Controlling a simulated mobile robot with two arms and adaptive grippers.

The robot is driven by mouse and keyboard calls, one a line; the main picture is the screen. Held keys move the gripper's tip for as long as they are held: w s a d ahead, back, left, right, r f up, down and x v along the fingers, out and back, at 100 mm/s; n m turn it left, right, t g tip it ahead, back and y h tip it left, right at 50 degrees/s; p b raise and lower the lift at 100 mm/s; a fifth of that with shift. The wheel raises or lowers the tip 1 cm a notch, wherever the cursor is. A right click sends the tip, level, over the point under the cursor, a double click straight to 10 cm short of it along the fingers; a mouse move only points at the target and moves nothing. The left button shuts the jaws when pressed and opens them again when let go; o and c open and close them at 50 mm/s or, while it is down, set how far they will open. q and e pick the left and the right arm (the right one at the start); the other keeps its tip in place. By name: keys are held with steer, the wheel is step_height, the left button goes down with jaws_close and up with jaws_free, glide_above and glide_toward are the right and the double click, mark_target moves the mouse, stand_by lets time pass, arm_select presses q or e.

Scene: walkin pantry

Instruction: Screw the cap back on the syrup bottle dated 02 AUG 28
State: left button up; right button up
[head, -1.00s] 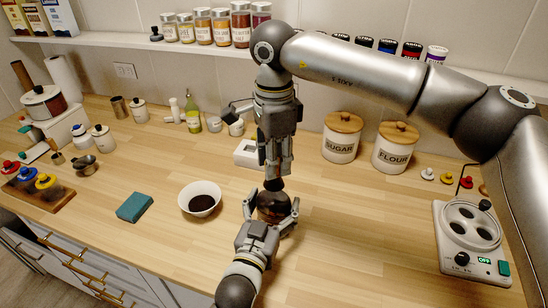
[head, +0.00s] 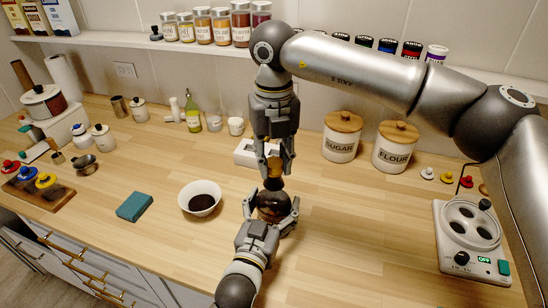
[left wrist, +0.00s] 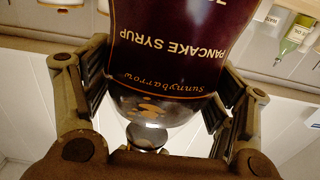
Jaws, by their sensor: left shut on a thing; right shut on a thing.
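The syrup bottle (head: 271,208) stands upright on the counter, dark and round in the head view. My left gripper (head: 270,212) is shut around its body. The left wrist view shows its dark label (left wrist: 180,45), upside down, reading "PANCAKE SYRUP" and "sunnybarrow"; no full date is readable. A dark cap (head: 273,184) sits in line above the bottle's shoulder. My right gripper (head: 274,174) points down from above with its fingertips at the cap, shut on it. An amber-brown patch shows between its fingers; I cannot tell what it is. Cap thread contact is hidden.
A white bowl with dark contents (head: 208,189) and a teal block (head: 135,207) lie left of the bottle. A white box (head: 246,153) stands behind my right gripper. Sugar (head: 342,145) and flour (head: 395,155) canisters stand right.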

steer(key=m, duration=0.3)
steer(key=o, duration=1.2)
step_height(320, 180, up, 12)
arm_select(q)
steer(key=o, duration=2)
